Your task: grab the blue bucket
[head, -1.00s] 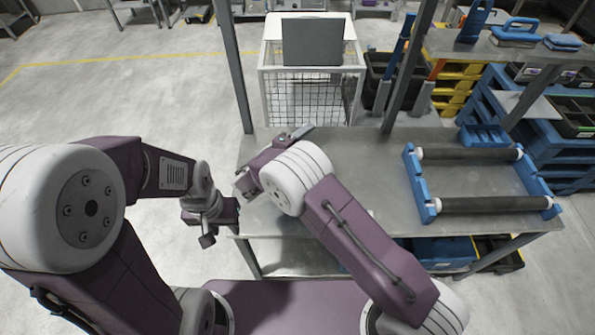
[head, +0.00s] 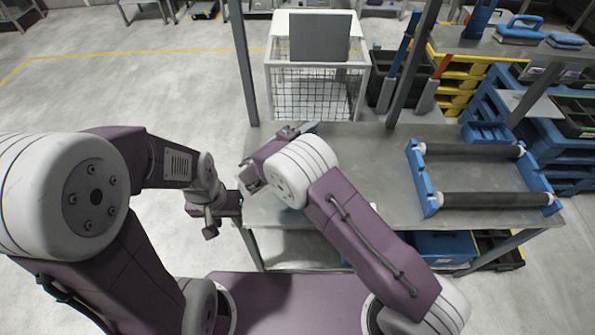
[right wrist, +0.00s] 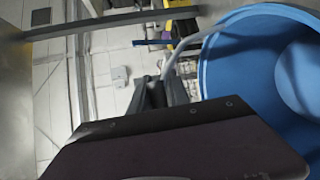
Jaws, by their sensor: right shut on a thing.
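The blue bucket (right wrist: 225,65) fills the right side of the right wrist view, its round rim and open inside facing the camera. Its pale curved handle (right wrist: 187,42) runs from the rim to the fingers of my right gripper (right wrist: 160,92), which is shut on it. In the head view the bucket cannot be made out, and my right arm covers the area around its gripper. My left gripper (head: 222,212) hangs beside the table's left end, away from the bucket; its finger gap is not clear.
A metal table (head: 370,160) stands ahead, with a blue roller frame (head: 424,185) at its right. Uprights (head: 243,65) rise at the back edge. A white wire cart (head: 315,95) stands behind. Blue bins (head: 445,245) sit under the table. Floor at left is open.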

